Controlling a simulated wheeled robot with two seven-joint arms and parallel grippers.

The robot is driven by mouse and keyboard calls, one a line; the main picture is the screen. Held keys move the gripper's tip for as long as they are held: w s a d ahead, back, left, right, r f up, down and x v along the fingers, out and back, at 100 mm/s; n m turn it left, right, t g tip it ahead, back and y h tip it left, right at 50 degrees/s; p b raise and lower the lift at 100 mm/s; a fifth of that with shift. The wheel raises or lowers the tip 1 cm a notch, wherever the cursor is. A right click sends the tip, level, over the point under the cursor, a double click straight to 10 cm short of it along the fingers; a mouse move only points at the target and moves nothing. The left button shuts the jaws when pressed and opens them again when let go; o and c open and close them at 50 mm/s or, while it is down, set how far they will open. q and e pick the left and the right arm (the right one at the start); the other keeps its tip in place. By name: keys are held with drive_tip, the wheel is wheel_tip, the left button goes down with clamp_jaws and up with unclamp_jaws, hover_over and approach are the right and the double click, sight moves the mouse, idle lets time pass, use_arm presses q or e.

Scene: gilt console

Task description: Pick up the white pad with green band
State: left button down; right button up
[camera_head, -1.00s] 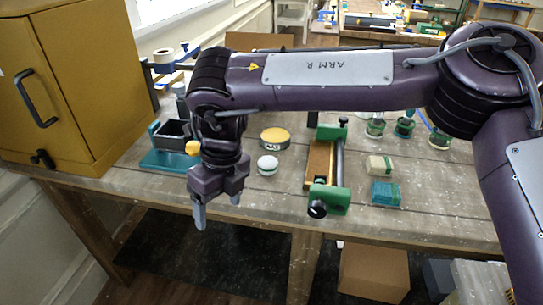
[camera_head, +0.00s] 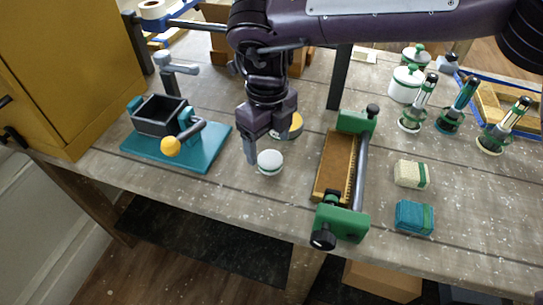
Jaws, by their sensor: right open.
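A small round white pad (camera_head: 269,160) with a thin greenish band around its lower side sits on the grey wooden table. My right gripper (camera_head: 268,146) is open and points down right by it. One finger shows just left of the pad; the other is hard to make out behind it. I cannot tell whether a finger touches the pad. A cream block (camera_head: 411,174) with a green band at its right end lies further right. My left gripper is not in view.
A green-ended frame with a wooden tray (camera_head: 333,165) stands just right of the pad. A teal-based crank device (camera_head: 190,150) is left. A teal block (camera_head: 414,217) and several green-trimmed stamps (camera_head: 411,122) are right.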

sight(270, 157)
drive_tip(key=f, duration=0.2)
drive_tip(key=f+p, duration=0.1)
drive_tip(key=f, duration=0.1)
drive_tip(key=shift+w+d, duration=0.15)
drive_tip(key=shift+d, duration=0.05)
drive_tip(key=shift+f, duration=0.8)
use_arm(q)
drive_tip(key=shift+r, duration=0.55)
use_arm(e)
drive_tip(key=c, duration=1)
